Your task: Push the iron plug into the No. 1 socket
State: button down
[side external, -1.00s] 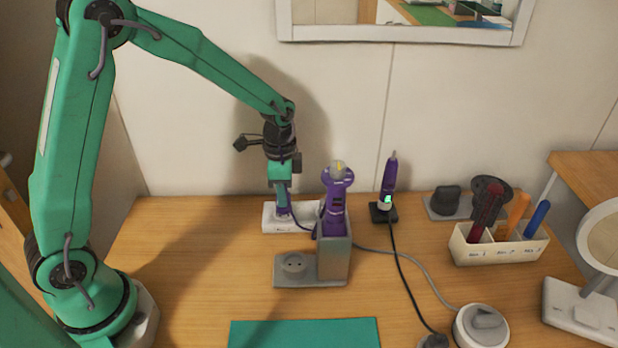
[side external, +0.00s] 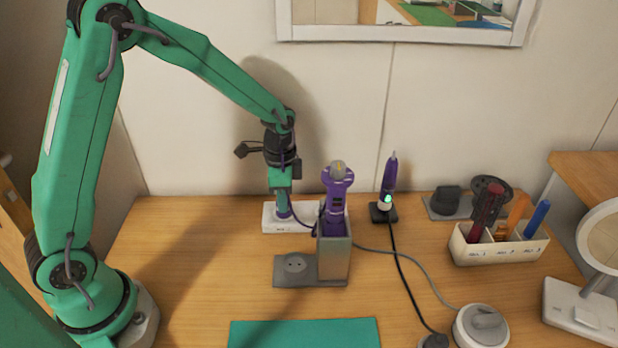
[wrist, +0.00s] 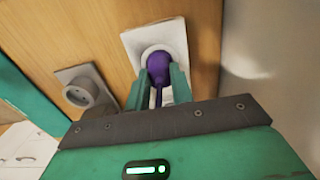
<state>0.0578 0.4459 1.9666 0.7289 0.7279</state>
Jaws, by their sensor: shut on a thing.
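The purple plug (wrist: 160,68) is between the two green fingers of my gripper (wrist: 158,88) in the wrist view. My gripper (side external: 283,208) is shut on it and points down over the white socket block (side external: 270,218) by the wall. The plug is at the round recess of this white block (wrist: 135,42); how deep it sits is hidden. A purple cord runs from the plug toward the purple iron (side external: 336,205), which stands in a grey holder. No socket number is readable.
A grey socket (side external: 296,264) sits in front, beside the grey holder (side external: 334,258); it also shows in the wrist view (wrist: 80,93). Another purple tool (side external: 388,178) stands in a black base to the right. The wall is close behind. The table left of the sockets is clear.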

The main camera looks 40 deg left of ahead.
jog(key=shift+f, duration=0.15)
jog(key=c, duration=1.1)
grip_release()
jog(key=shift+c, duration=0.2)
jog(key=shift+r, duration=3.9)
jog(key=shift+r, duration=0.1)
